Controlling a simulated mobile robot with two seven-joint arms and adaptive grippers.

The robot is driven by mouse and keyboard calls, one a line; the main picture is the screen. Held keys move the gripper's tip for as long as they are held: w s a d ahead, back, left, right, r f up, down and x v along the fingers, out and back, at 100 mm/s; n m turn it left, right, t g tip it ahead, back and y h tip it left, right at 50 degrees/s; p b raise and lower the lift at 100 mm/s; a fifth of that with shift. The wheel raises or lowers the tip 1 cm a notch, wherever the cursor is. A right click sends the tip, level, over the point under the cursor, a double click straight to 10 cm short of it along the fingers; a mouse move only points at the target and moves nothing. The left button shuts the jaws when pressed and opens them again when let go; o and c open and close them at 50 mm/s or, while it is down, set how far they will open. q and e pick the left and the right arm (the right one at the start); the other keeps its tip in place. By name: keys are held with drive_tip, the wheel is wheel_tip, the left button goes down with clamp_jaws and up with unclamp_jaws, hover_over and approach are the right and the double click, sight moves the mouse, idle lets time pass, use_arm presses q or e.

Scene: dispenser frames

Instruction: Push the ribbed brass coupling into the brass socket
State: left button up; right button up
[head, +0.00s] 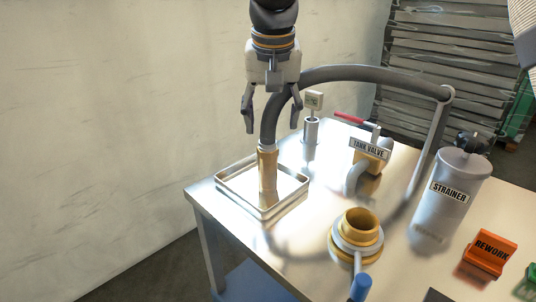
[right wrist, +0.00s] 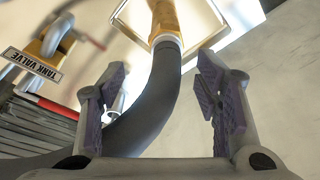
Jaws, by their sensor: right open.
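The ribbed brass coupling (head: 267,171) stands upright in a shallow metal tray (head: 222,181) at the table's left corner. A thick grey hose (head: 352,73) rises from its top and arches to the right. The brass socket (head: 362,224) stands open upward on the table, right of and nearer than the tray. My right gripper (head: 270,129) is open above the coupling, its fingers on either side of the hose. The right wrist view also shows the open gripper (right wrist: 163,95), with the hose (right wrist: 150,105) between its fingers and the coupling (right wrist: 165,18) beyond. My left gripper is not in view.
The brass tank valve (head: 371,160) with a red lever stands behind the socket. A grey strainer (head: 447,205) and an orange rework block (head: 486,254) stand to the right. A blue-ended handle (head: 360,287) extends in front of the socket. A wall (head: 100,120) lies left of the table.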

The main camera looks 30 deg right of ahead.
sight(267, 154)
drive_tip(key=x, duration=0.6)
drive_tip(key=a+x, duration=0.1)
drive_tip(key=x, duration=0.2)
drive_tip(key=shift+s+a+f, duration=0.1)
drive_tip(key=shift+s+f, duration=0.1)
drive_tip(key=shift+f, duration=0.05)
drive_tip(key=shift+w+f, duration=0.2)
drive_tip(key=shift+f, duration=0.2)
drive_tip(key=shift+r, duration=0.15)
clamp_jaws()
